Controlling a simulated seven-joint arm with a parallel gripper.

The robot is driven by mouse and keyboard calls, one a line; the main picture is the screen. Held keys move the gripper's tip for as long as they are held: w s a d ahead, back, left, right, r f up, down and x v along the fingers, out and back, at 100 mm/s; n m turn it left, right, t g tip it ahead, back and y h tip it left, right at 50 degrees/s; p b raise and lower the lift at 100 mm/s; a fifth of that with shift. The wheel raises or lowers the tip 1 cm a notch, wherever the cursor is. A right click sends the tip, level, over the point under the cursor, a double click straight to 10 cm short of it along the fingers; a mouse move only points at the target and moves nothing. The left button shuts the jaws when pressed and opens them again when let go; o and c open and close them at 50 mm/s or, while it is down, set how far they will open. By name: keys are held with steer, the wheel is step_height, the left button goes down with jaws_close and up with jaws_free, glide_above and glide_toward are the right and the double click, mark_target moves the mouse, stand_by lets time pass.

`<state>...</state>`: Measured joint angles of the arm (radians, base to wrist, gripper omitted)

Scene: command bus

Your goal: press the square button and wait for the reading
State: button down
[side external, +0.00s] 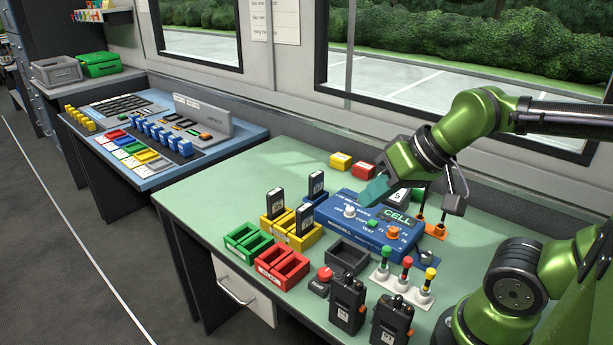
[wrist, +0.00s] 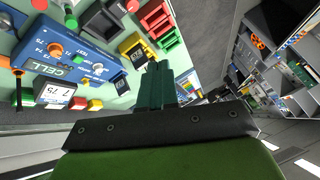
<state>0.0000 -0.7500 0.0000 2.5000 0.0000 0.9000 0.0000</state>
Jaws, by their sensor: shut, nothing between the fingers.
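The blue tester box (side external: 352,228) marked CELL and TEST stands on the green bench, with a white knob (side external: 349,211) and a round orange button (side external: 393,233) on its top. The fingers (wrist: 156,85) also show shut in the wrist view.
Yellow trays (side external: 290,232) with upright black packs stand left of the tester, green (side external: 248,242) and red trays (side external: 283,268) nearer. A dark empty tray (side external: 347,257), levers (side external: 405,282) and radios (side external: 347,303) stand in front. Yellow and red blocks (side external: 363,171) lie behind.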

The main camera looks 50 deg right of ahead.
steer(key=shift+d, duration=0.1)
stand_by(0.6)
steer(key=m+y, duration=0.4)
steer(key=m, duration=1.1)
glide_above(377, 222)
step_height(377, 222, down, 8)
steer(key=shift+f, duration=0.25)
steer(key=shift+f, duration=4.4)
